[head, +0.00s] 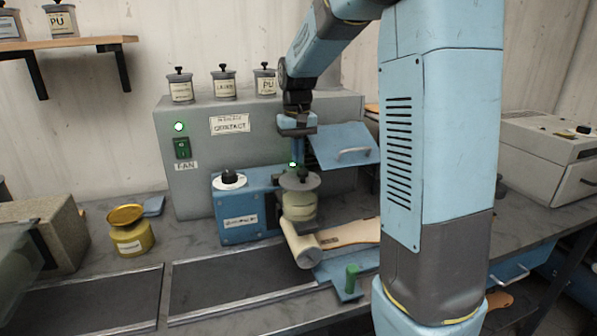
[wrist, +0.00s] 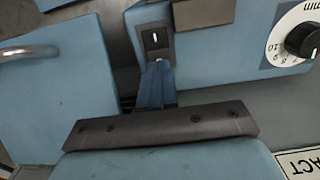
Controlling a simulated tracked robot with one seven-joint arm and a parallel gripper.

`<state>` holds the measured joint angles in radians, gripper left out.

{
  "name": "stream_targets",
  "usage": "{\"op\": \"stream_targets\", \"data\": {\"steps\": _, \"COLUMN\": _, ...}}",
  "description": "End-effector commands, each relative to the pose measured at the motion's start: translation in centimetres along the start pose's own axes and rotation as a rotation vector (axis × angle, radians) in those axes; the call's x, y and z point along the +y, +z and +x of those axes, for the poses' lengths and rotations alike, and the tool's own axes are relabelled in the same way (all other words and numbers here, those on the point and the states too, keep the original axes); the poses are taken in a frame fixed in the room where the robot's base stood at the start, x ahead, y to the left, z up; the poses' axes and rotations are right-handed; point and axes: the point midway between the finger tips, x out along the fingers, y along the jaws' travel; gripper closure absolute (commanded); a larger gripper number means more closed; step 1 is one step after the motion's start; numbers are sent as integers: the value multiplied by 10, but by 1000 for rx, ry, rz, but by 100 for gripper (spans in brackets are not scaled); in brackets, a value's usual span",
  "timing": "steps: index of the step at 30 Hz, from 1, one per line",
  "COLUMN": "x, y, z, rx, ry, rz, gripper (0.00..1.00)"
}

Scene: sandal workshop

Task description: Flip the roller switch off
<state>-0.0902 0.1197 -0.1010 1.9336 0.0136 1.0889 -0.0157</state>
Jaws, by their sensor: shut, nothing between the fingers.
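The roller machine (head: 245,215) is a blue box on the bench with a cream roller (head: 300,245) at its front. A black rocker switch (wrist: 155,38) with a white mark sits on a blue face in the wrist view. My gripper (wrist: 157,66) is shut and empty, its blue fingertips just below the switch in that picture. I cannot tell whether they touch it. A pot partly hides the machine there, and the switch is not clear.
A white dial (wrist: 303,38) with a black knob is right of the switch. A lidded pot (head: 300,203) stands close below my gripper. A blue panel with a handle (head: 345,146) is to the right. The grey cabinet (head: 205,190) behind carries a green FAN switch (head: 182,147).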

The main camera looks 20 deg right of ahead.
Motion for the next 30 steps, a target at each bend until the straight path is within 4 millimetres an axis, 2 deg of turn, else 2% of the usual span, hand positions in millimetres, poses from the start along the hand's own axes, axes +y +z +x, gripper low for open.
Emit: {"op": "stream_targets", "data": {"steps": 30, "x": 0, "y": 0, "z": 9, "rx": 0, "ry": 0, "rz": 0, "gripper": 100}}
